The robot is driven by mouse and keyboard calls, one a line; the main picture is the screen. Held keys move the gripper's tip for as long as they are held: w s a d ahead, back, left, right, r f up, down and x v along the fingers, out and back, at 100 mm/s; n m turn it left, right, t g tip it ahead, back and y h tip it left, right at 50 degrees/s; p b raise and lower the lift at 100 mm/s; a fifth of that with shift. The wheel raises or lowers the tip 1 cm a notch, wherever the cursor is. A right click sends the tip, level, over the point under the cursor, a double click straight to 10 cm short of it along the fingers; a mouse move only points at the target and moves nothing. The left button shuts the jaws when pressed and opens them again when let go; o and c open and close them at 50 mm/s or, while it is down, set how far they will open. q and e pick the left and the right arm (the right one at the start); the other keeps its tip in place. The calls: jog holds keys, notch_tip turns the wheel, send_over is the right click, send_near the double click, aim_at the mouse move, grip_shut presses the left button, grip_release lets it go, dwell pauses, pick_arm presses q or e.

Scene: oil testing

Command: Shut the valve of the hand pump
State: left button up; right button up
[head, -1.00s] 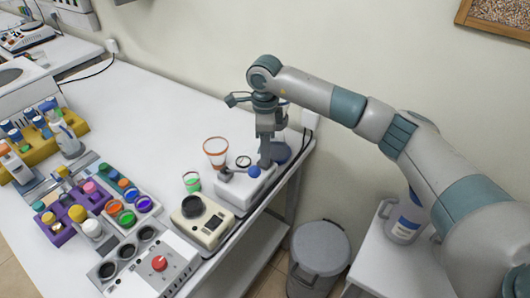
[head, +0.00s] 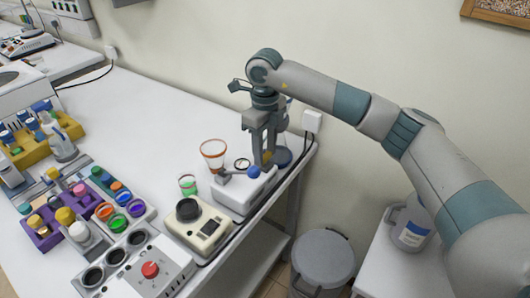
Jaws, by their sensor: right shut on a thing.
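The hand pump has a white base (head: 232,198) near the right edge of the white table, with a blue ball knob (head: 254,172) and a clear funnel-like cup with an orange rim (head: 213,153) beside it. My right gripper (head: 264,160) points straight down over the back right part of the pump. It is shut on a small yellowish part there, which appears to be the pump's valve (head: 267,156); the fingers mostly hide it. Its exact turn angle cannot be told. My left gripper is not in view.
A beige device with a black round top (head: 188,209) stands in front of the pump. A green-filled cup (head: 187,185) is close by. Colourful vial racks (head: 45,235) fill the left. The table's back middle (head: 150,120) is clear. A grey bin (head: 323,258) stands below.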

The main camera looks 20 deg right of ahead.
jog(key=shift+r, duration=0.1)
jog(key=o, duration=1)
jog(key=shift+o, duration=0.2)
jog(key=shift+r, duration=0.45)
notch_tip(320, 180, up, 8)
jog(key=p, duration=0.4)
notch_tip(320, 180, up, 7)
jog(key=p, duration=0.3)
send_over(265, 156)
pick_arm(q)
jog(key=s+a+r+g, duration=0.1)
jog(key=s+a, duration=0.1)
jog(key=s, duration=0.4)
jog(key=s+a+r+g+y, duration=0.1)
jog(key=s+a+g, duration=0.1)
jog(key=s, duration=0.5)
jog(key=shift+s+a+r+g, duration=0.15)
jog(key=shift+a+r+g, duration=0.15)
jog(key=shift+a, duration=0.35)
pick_arm(e)
jog(key=shift+r, duration=0.75)
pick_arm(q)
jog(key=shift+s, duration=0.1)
pick_arm(e)
jog(key=shift+f, duration=0.1)
